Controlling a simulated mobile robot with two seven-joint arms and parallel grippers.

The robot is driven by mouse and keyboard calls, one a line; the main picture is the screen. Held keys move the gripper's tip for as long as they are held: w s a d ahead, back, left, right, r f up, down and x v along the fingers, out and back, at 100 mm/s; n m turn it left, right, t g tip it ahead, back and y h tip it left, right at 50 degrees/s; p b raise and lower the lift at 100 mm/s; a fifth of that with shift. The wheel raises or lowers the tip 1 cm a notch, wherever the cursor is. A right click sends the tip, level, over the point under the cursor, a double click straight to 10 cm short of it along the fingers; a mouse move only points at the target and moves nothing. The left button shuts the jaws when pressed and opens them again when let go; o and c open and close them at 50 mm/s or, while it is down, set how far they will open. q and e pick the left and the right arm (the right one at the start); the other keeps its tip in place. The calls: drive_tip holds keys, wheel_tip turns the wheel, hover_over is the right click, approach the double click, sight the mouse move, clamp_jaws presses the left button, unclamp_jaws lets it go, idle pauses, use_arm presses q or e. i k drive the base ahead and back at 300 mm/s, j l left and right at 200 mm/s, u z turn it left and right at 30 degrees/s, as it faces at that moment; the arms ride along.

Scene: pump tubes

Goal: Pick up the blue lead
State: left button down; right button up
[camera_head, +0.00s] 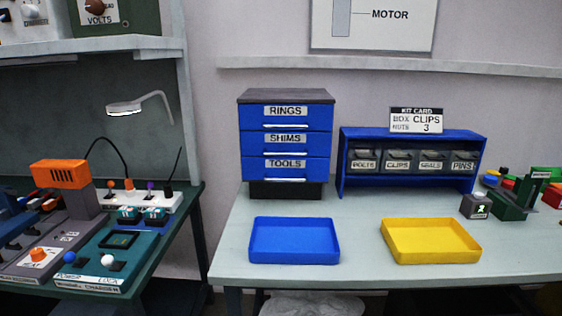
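On the green bench at left stands a white socket strip (140,201) with small coloured plugs in it: orange ones, a purple one (150,187) and a black one (168,191). A black lead (118,149) arches up from behind the orange-topped device to the strip. A thin black line rises from the black plug. I cannot make out a lead that is clearly blue. Two small blue-topped items (128,214) sit just in front of the strip. Neither of my grippers is in view.
A teal charger unit (118,243) with blue and white knobs and an orange-topped grey device (62,174) crowd the green bench. A gap separates it from the pale table, which holds a blue tray (294,257), a yellow tray (430,257), a drawer cabinet (286,140) and a bin rack (412,135).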

sight(22, 201)
drive_tip(key=u, duration=1.5)
drive_tip(key=i+j+u, duration=0.65)
drive_tip(key=i, duration=0.15)
drive_tip(key=i+j+u, duration=0.1)
drive_tip(key=i+u, duration=0.15)
drive_tip(key=i, duration=0.3)
drive_tip(key=i+u, duration=0.3)
drive_tip(key=i, duration=0.25)
drive_tip(key=i+j+z, duration=0.1)
drive_tip(key=i+z, duration=0.25)
drive_tip(key=i, duration=0.2)
drive_tip(key=i+j+z, duration=0.35)
drive_tip(key=i, duration=0.15)
drive_tip(key=i+j+z, duration=0.15)
drive_tip(key=i+z, duration=0.15)
drive_tip(key=z, duration=0.15)
drive_tip(key=i+j+z, duration=0.25)
drive_tip(key=z, duration=0.2)
